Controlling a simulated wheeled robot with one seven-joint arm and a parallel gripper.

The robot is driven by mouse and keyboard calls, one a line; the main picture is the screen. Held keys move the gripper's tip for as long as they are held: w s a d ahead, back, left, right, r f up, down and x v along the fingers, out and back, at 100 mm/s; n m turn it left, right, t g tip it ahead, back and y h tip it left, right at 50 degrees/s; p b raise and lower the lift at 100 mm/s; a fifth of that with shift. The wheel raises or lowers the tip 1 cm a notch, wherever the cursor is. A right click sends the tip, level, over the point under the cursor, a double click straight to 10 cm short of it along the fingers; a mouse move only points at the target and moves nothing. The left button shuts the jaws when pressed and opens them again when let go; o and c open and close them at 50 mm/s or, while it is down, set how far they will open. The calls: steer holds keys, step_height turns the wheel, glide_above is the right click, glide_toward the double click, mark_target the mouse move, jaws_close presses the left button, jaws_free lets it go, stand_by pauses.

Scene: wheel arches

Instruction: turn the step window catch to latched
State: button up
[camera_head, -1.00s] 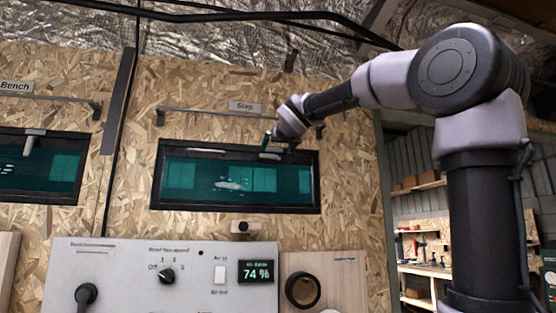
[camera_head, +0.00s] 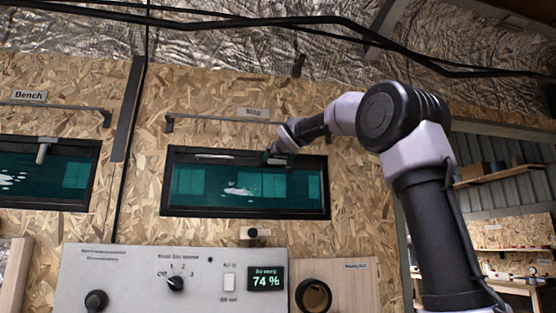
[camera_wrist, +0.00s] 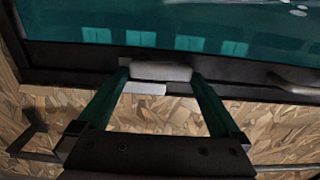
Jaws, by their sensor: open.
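The Step window (camera_head: 245,190) is a dark-framed teal pane under a small "Step" label (camera_head: 253,113). My gripper (camera_head: 275,157) is at its upper frame, right of the middle. In the wrist view my gripper (camera_wrist: 160,75) is open, with its two teal fingers either side of a pale bar-shaped catch (camera_wrist: 160,71) at the frame edge. The catch lies crosswise between the fingertips. I cannot tell whether they touch it. A pale plate (camera_wrist: 145,88) lies beside the catch. In the head view my gripper hides the catch.
A pale handle (camera_head: 215,156) is on the window's top frame, left of my gripper. A rail (camera_head: 190,116) runs above the window. The Bench window (camera_head: 45,180) with its catch (camera_head: 42,150) is at left. A control panel (camera_head: 170,280) and round socket (camera_head: 313,295) are below.

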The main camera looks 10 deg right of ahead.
mark_target(277, 170)
steer(key=c, duration=1)
steer(key=shift+n, duration=0.3)
steer(key=n, duration=0.1)
steer(key=f+n, duration=0.1)
steer(key=n, duration=0.1)
steer(key=shift+a, duration=0.1)
steer(key=n, duration=0.2)
steer(key=f+n, duration=0.1)
steer(key=n, duration=0.5)
steer(key=d+f+n, duration=0.1)
steer(key=n, duration=0.1)
steer(key=shift+d+f+n, duration=0.15)
steer(key=shift+d+n, duration=0.05)
steer(key=shift+n, duration=0.9)
steer(key=shift+d+f+n, duration=0.15)
steer(key=shift+n, duration=0.95)
